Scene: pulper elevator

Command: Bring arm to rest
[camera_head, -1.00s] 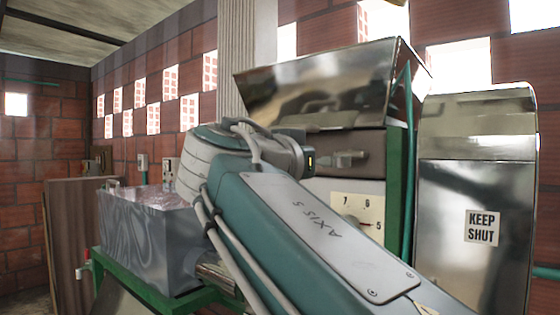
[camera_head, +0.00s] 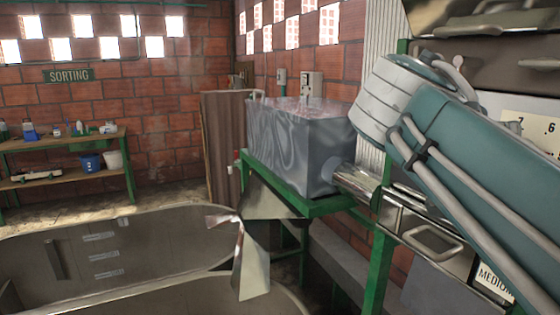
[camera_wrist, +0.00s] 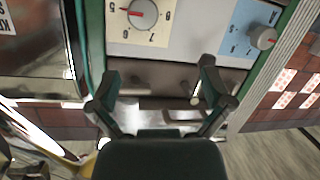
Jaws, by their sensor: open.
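My gripper (camera_wrist: 155,90) shows in the wrist view with its two dark fingers spread apart and nothing between them. Beyond the fingers is the machine's front, with a yellow dial plate (camera_wrist: 158,28) and a blue dial plate (camera_wrist: 238,32) above them. The picture there is turned, so the dial numbers read upside down. In the head view my teal arm fills the right side and hides part of the machine. The gripper itself is not visible in the head view.
A grey metal box (camera_head: 305,145) stands on a green frame (camera_head: 312,205) left of my arm. A drawer with a handle (camera_head: 433,242) lies below the arm. A large metal tank (camera_head: 60,255) fills the lower left. A shelf (camera_head: 62,145) stands at the back wall under a SORTING sign (camera_head: 68,75).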

